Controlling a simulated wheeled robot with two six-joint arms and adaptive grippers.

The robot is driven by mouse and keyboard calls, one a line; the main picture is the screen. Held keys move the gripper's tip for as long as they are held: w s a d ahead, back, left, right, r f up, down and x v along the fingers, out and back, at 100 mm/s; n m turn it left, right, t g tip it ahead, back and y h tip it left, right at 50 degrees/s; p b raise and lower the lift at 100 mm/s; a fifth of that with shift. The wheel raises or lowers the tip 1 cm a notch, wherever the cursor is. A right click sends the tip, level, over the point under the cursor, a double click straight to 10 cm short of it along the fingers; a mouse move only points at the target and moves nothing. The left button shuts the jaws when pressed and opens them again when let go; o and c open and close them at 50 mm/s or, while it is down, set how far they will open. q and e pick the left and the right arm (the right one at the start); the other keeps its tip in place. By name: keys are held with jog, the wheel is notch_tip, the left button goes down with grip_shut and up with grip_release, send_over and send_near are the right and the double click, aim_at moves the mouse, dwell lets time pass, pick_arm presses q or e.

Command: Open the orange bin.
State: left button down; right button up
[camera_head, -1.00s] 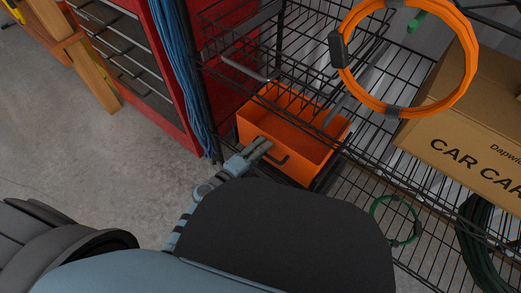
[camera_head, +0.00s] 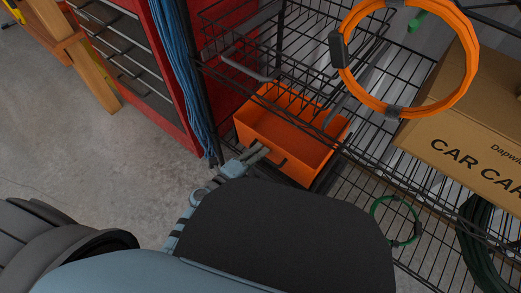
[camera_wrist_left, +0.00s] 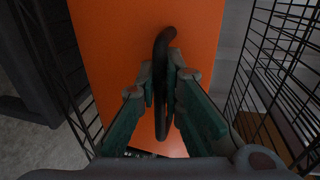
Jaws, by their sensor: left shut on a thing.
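The orange bin (camera_head: 310,145) sits in the lower part of a black wire rack, its open top facing up. Its inside looks empty where it shows. In the left wrist view its orange front (camera_wrist_left: 105,45) fills the middle, with a dark curved handle (camera_wrist_left: 165,42) on it. My left gripper (camera_head: 262,153) is at the front of the bin. In the left wrist view its fingers (camera_wrist_left: 161,85) are closed on the handle from both sides. My right gripper is not in view.
Wire baskets (camera_head: 300,50) of the rack hang above the bin. An orange cable coil (camera_head: 464,60) and a cardboard box (camera_head: 470,150) are at the right. A red cabinet (camera_head: 175,110) with blue cables stands left. Floor (camera_head: 120,170) is clear at the left.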

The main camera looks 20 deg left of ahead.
pick_arm(q)
jog(key=s+a+f+b, duration=0.2)
jog(key=s+f, duration=0.2)
jog(key=s, duration=0.1)
jog(key=shift+f+b, duration=0.35)
jog(key=shift+b, duration=0.05)
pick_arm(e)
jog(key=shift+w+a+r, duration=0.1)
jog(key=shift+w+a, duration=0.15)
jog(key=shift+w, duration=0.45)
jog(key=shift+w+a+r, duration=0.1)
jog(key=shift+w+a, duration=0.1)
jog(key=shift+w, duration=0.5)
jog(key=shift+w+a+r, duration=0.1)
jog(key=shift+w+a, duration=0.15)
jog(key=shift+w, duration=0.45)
pick_arm(q)
jog(key=c, duration=1.7)
grip_release()
